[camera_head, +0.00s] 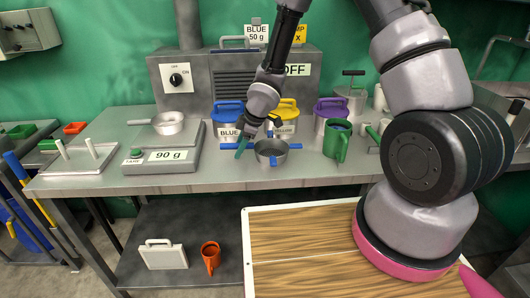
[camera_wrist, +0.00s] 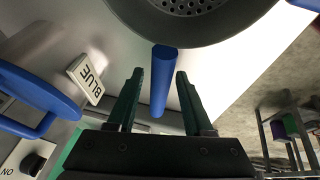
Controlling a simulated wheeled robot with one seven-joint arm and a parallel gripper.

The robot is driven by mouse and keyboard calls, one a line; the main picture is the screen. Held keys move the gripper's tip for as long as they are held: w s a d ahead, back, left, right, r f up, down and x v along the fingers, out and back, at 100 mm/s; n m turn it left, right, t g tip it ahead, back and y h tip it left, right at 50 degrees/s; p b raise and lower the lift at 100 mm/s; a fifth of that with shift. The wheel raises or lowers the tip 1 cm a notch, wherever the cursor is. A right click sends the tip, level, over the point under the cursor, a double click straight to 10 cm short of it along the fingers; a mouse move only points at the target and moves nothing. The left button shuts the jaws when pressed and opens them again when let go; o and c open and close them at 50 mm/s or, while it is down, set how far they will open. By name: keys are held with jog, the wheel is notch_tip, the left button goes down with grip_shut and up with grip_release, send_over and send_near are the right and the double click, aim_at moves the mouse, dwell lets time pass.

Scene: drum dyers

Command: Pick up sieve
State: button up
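The sieve (camera_head: 271,151) is a grey metal bowl on the bench's front part, with blue handles at its sides. In the wrist view its round wall and perforated bottom (camera_wrist: 188,5) fill the top edge, partly cut off. One blue handle (camera_wrist: 163,80) points toward my gripper. My gripper (camera_wrist: 160,73) is open, with a dark green finger on each side of that handle and a visible gap at both sides. In the head view my gripper (camera_head: 242,148) is just left of the bowl, low over the bench. Whether the handle lies at fingertip depth is hard to tell.
A scale (camera_head: 166,156) reading 90 g with a pan (camera_head: 169,123) stands to the left. Blue (camera_head: 229,117), yellow (camera_head: 286,117) and purple-lidded (camera_head: 331,110) pots stand close behind. A green mug (camera_head: 337,140) stands to the right. A wooden-topped board (camera_head: 320,250) is in front.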

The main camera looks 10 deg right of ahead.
grip_shut()
jog(key=shift+r, duration=0.15)
notch_tip(320, 180, up, 15)
dwell(0.9)
